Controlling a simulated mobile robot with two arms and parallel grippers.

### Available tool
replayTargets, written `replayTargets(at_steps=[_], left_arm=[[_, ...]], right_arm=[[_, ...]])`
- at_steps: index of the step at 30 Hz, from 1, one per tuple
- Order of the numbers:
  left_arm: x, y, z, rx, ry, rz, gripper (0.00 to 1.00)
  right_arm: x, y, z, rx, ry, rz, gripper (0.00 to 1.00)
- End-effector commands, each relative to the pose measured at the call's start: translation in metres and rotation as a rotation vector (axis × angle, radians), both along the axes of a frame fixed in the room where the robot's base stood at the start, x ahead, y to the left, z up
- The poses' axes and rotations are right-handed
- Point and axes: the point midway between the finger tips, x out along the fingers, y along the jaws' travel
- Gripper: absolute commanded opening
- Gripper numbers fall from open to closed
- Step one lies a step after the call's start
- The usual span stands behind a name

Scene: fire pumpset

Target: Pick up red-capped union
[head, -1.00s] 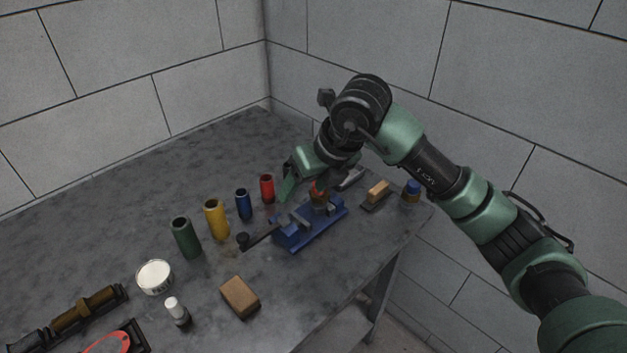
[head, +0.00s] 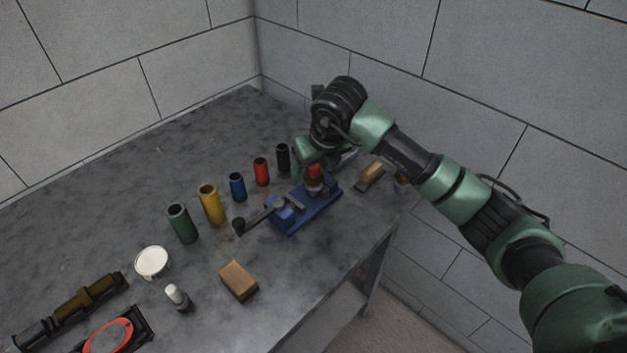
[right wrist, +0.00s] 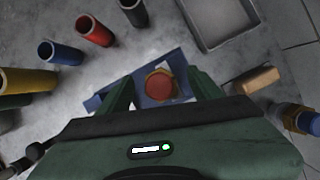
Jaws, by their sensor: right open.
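The red-capped union (head: 314,178) stands upright at the blue vise (head: 305,208) near the table's right edge. In the right wrist view, its round red cap (right wrist: 160,86) shows from above, with a brass-coloured body around it. My right gripper (head: 306,158) is open, just behind and above the union in the head view. In the right wrist view, its two green fingers (right wrist: 159,78) are on either side of the cap, apparently apart from it. The union's lower part is hard to make out. My left gripper is not in view.
Black (head: 283,159), red (head: 261,171), blue (head: 237,187), yellow (head: 210,205) and green (head: 182,223) cylinders stand in a row left of the vise. A wooden-topped brush (head: 370,175) and a blue-capped part (right wrist: 308,122) are to the right. A grey tray (right wrist: 222,22) lies beyond.

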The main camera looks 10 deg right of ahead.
Motion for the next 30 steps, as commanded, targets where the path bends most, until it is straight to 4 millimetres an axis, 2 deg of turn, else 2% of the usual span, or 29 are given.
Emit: replayTargets(at_steps=[2, 6, 9, 23, 26, 30], left_arm=[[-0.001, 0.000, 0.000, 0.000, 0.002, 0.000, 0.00], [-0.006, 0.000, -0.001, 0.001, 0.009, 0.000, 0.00], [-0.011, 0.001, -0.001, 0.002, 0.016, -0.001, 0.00], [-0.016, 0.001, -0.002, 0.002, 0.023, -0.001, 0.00], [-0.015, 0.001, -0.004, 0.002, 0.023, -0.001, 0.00], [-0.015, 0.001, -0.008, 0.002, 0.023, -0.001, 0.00]], right_arm=[[0.000, 0.000, 0.000, 0.000, 0.000, 0.000, 0.62], [0.000, 0.000, 0.000, 0.000, 0.000, 0.001, 0.23], [0.000, 0.000, 0.000, 0.000, -0.001, 0.000, 0.00], [0.001, 0.001, 0.007, 0.003, -0.007, 0.000, 0.00], [0.001, 0.000, 0.014, 0.002, -0.008, 0.001, 0.00], [0.001, 0.000, 0.034, 0.002, -0.010, 0.002, 0.00]])
